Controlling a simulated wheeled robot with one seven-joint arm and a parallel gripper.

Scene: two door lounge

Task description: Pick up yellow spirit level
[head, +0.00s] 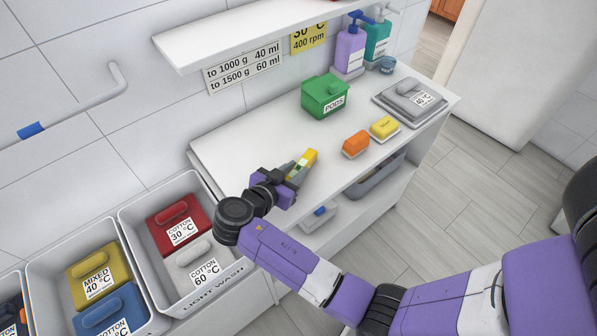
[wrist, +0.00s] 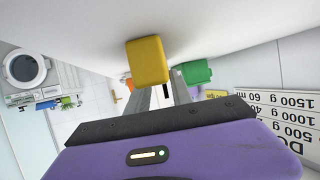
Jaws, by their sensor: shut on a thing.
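The yellow spirit level (head: 310,157) is at the left part of the white counter in the head view, with its yellow end sticking out beyond my fingers. My gripper (head: 299,170) is shut on it. In the wrist view the yellow end of the level (wrist: 148,61) shows large beyond my grey fingers (wrist: 157,97), against the white surface. The rest of the level is mostly hidden by my gripper. I cannot tell whether it touches the counter or is just above it.
The white counter (head: 240,150) also holds a green pods box (head: 324,96), an orange block (head: 355,144), a yellow block (head: 384,127), a grey lidded tray (head: 411,98) and bottles (head: 350,48). A shelf (head: 240,35) overhangs the back. Laundry bins (head: 130,215) stand left.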

